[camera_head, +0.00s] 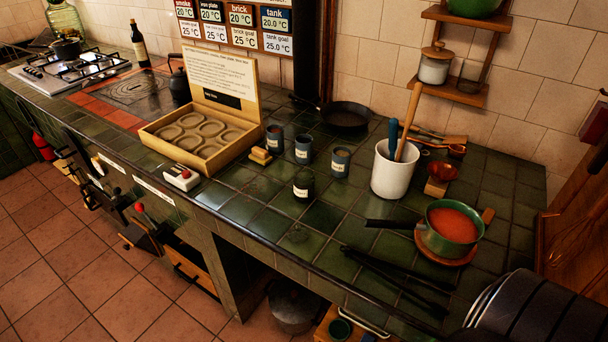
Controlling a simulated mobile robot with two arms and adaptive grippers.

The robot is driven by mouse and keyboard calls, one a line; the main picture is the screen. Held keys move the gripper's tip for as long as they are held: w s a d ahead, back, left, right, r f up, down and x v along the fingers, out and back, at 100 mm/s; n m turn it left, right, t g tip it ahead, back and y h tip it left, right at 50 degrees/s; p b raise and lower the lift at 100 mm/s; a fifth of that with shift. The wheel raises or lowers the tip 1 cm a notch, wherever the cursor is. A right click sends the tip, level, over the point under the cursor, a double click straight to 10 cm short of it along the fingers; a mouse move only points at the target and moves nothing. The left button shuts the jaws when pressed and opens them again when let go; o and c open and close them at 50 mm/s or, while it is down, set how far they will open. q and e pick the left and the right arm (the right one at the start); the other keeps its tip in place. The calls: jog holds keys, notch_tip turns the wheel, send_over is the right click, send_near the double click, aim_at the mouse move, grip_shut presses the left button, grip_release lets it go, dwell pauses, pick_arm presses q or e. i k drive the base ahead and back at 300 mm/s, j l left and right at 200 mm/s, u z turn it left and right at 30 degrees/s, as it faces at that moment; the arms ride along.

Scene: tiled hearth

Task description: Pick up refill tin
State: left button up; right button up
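Several small tins with pale labels stand on the dark green tiled counter (262,215). Three are blue-grey: the left tin (274,139), the middle tin (303,149) and the right tin (340,161). A darker tin (304,186) stands in front of them, nearer the counter's front edge. All are upright and apart from each other. The labels are too small to read, so I cannot tell which is the refill tin. Neither gripper shows; only a dark, ringed part, likely of my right arm, fills the bottom right corner.
An open wooden box (200,142) with oval hollows lies left of the tins. A white crock (393,172) with tool handles and a green pan (450,225) of red-orange contents stand to the right. Long black bars (395,272) lie near the front edge. A black skillet (346,115) is behind.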

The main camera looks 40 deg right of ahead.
aim_at(304, 142)
jog(key=i+j+z, duration=0.1)
jog(key=z, duration=0.25)
jog(key=i+j+z, duration=0.1)
jog(key=z, duration=0.25)
jog(key=i+j+z, duration=0.2)
jog(key=z, duration=0.15)
